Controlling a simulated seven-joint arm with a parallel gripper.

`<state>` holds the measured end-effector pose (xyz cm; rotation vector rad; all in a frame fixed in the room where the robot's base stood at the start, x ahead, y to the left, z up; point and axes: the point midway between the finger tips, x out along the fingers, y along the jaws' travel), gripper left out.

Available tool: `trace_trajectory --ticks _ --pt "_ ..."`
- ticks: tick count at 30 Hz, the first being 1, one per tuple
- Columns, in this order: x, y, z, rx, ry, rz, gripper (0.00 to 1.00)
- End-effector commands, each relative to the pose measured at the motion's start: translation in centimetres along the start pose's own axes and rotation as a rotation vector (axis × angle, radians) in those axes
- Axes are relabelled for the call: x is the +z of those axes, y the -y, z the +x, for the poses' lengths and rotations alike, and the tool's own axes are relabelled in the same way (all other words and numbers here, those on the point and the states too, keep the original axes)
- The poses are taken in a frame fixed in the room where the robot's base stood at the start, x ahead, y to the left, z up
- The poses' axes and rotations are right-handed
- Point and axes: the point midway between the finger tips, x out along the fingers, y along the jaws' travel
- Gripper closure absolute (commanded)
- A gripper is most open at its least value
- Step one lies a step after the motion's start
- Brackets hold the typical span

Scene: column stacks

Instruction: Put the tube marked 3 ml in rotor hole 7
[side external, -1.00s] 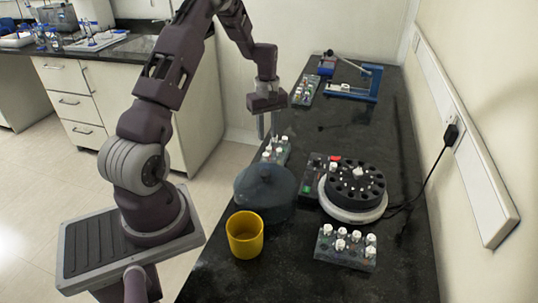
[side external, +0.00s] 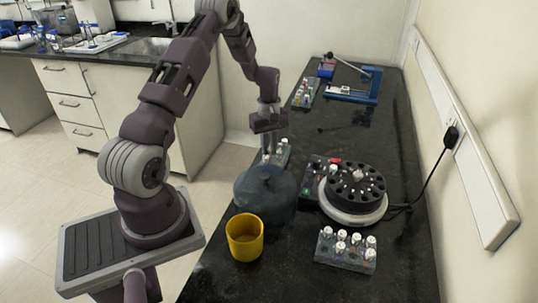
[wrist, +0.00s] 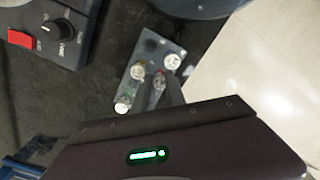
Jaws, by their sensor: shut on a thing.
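My gripper (side external: 268,152) points down at a small tube rack (side external: 284,157) behind the dark lid. It is shut on a white-capped tube (wrist: 158,79), which appears to be still among the rack's tubes; its marking is not readable. Other capped tubes stand in this rack, which also shows in the wrist view (wrist: 150,55). The rotor (side external: 340,184) is a black disc with a ring of holes on a white-rimmed centrifuge, to the right of my gripper. Its hole numbers are too small to read.
The round dark lid (side external: 264,188) lies between my gripper and the yellow cup (side external: 244,240). Another rack (side external: 345,262) with several white-capped tubes stands in front of the rotor. A control box with a knob (wrist: 68,29) adjoins the rotor. A blue-framed device (side external: 360,97) stands at the back.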

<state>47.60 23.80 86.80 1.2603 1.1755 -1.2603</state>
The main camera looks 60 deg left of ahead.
Motion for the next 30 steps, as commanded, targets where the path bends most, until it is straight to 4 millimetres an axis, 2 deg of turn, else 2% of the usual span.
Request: trace_trajectory --ticks 4,9,14,17,19,23,26,29,30 --pt "-0.1 -0.1 -1.4 0.003 -0.003 0.001 1.00" --pt "-0.1 -0.1 -5.9 0.004 -0.005 0.000 1.00" --pt "0.0 -0.1 -9.0 0.002 -0.003 0.002 1.00" --pt "0.7 -1.3 -9.9 -0.001 0.000 0.017 1.00" --pt "1.6 -3.1 -10.2 -0.003 0.001 0.040 1.00" --pt "5.1 -7.7 -10.5 -0.007 0.003 0.107 1.00" --pt "8.8 -11.4 -10.8 -0.007 0.003 0.175 1.00" --pt "13.7 -14.8 -11.3 -0.006 0.002 0.259 1.00" --pt "15.9 -16.0 -11.5 -0.005 0.002 0.295 1.00"
